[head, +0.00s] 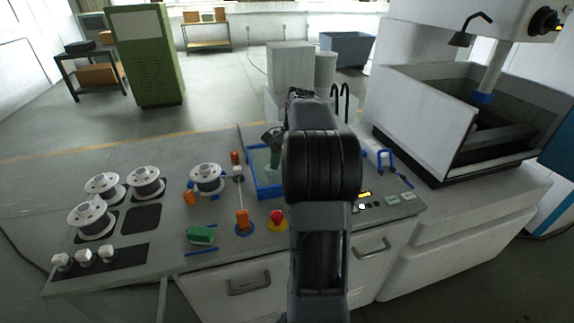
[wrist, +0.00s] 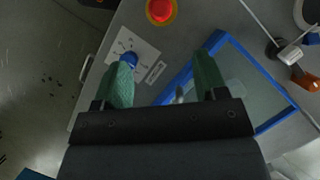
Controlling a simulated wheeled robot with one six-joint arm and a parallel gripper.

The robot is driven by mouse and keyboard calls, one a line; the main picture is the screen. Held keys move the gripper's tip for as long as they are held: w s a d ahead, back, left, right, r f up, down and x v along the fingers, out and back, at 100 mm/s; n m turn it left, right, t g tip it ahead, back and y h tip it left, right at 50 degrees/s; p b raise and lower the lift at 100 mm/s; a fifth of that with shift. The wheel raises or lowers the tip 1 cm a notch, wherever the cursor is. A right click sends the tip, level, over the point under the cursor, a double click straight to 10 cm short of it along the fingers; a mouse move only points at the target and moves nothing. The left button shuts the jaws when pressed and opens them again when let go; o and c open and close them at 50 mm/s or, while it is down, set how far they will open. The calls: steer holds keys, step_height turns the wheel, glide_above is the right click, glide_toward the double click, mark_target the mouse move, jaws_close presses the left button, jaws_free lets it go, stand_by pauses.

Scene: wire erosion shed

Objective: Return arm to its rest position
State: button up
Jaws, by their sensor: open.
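My arm rises through the middle of the head view, bent over the workbench (head: 230,228). My gripper (head: 273,157), with green fingers, hangs above the blue-rimmed tray (head: 263,191). In the wrist view my gripper (wrist: 170,52) has its fingers wide apart, with nothing held between them. The blue rim of the tray (wrist: 240,48) runs below the right finger. A small blue-topped item (wrist: 129,59) shows by the left finger's tip, over a white marked plate (wrist: 143,50). My arm hides part of the bench.
Several wire spools (head: 145,182) stand on the bench's left. A red button (head: 277,218) and an orange-handled post (head: 242,218) are close to my arm. The white erosion machine (head: 440,125) stands at right. A green cabinet (head: 147,60) stands behind, with open floor around it.

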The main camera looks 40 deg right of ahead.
steer(key=shift+r, duration=0.15)
stand_by(0.5)
step_height(320, 180, down, 5)
steer(key=a+n+t+h, duration=0.1)
steer(key=a+n+h, duration=0.1)
steer(key=n, duration=0.2)
steer(key=s+a+n+t, duration=0.1)
steer(key=s+a+n, duration=0.2)
steer(key=a, duration=0.4)
steer(key=s+a+n+t+h, duration=0.1)
steer(key=s+a+n+t, duration=0.1)
steer(key=a, duration=0.5)
steer(key=s+a+r+n+t+h, duration=0.1)
steer(key=s+a+n, duration=0.3)
steer(key=a, duration=0.3)
steer(key=shift+a+n, duration=0.15)
steer(key=shift+n, duration=0.45)
steer(key=shift+r, duration=0.15)
